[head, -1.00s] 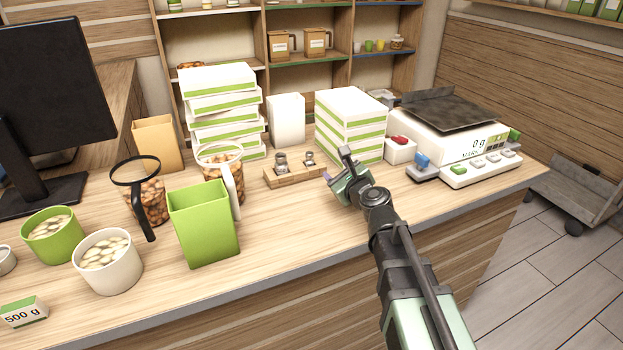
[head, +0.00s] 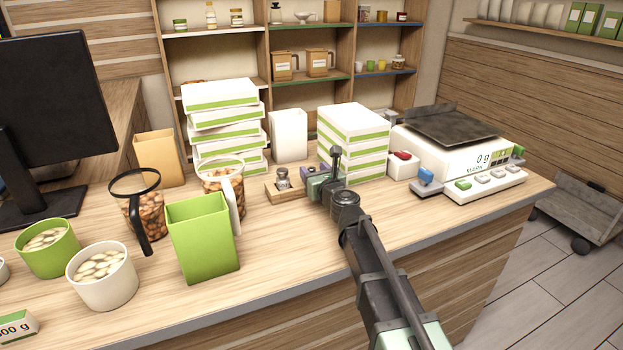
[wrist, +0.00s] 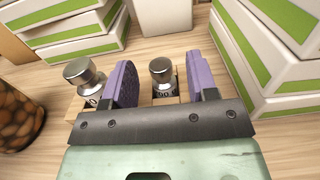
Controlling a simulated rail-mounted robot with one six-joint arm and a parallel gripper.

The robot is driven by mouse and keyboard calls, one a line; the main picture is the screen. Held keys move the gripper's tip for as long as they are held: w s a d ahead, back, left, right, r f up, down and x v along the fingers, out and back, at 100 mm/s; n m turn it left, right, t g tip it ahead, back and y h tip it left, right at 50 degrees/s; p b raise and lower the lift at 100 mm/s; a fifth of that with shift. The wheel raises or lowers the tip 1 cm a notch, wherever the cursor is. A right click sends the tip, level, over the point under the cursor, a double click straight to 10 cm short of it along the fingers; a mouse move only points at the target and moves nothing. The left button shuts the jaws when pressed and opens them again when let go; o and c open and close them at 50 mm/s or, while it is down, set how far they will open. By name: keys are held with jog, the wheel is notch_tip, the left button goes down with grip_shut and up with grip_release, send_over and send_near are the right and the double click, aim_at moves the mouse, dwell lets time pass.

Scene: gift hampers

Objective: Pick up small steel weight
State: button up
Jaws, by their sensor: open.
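Two steel weights with round knobs stand in a wooden holder (head: 284,194). In the wrist view, the slightly smaller-looking steel weight (wrist: 162,72) stands upright between my gripper's purple-padded fingers, with gaps on both sides. Its lower part and printed label are partly hidden by my gripper. My gripper (wrist: 161,82) is open. The other steel weight (wrist: 84,73) stands outside the left finger, and it also shows in the head view (head: 283,177). In the head view my gripper (head: 318,175) covers the holder's right end and hides the smaller weight.
A stack of white-and-green boxes (head: 352,148) stands close right of my gripper, another stack (head: 222,125) behind left. A jug of nuts (head: 221,184) and a green box (head: 203,236) are left. The scale (head: 450,142) is right. The front counter is clear.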

jog(key=shift+x, duration=1.15)
jog(key=shift+s, duration=0.1)
jog(key=shift+c, duration=0.3)
grip_shut()
